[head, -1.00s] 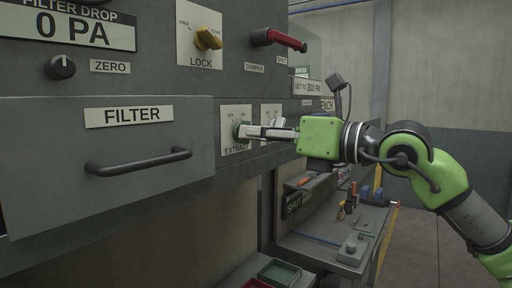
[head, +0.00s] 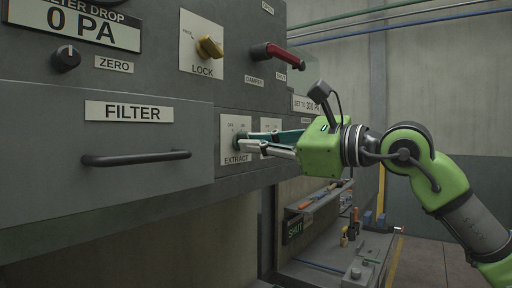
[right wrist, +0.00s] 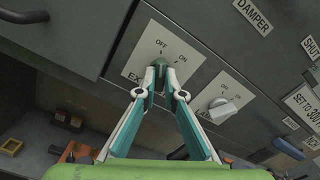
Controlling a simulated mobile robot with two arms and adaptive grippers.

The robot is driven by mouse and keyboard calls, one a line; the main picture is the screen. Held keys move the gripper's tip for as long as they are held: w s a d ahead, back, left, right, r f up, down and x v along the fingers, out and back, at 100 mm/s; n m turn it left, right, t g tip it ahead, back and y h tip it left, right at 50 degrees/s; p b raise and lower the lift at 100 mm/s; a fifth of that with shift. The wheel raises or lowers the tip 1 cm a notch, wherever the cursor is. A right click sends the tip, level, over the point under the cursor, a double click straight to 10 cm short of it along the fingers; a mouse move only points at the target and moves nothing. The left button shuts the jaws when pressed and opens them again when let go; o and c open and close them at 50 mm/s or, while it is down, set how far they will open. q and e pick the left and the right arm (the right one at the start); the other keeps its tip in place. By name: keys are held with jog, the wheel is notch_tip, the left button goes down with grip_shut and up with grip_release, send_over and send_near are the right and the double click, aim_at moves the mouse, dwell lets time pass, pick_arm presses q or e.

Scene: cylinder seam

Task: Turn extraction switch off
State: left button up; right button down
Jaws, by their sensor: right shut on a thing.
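The extraction switch is a green knob (right wrist: 166,70) on a white plate (right wrist: 146,48) marked OFF on the left and ON on the right. In the head view its EXTRACT plate (head: 233,157) is right of the filter drawer. My right gripper (right wrist: 160,75) is shut on the knob; the fingertips hide much of it, so I cannot tell which mark it points to. In the head view the right gripper (head: 243,141) reaches the panel from the right. My left gripper is not in view.
A second white knob (right wrist: 221,107) is close to the right of my fingers. The filter drawer handle (head: 137,158) juts out left. Above are a yellow lock knob (head: 209,47) and a red damper lever (head: 277,54). A cluttered bench (head: 335,275) is below.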

dwell(0.4)
jog(key=c, duration=2.1)
grip_release()
jog(key=shift+c, duration=0.2)
jog(key=v, duration=1.2)
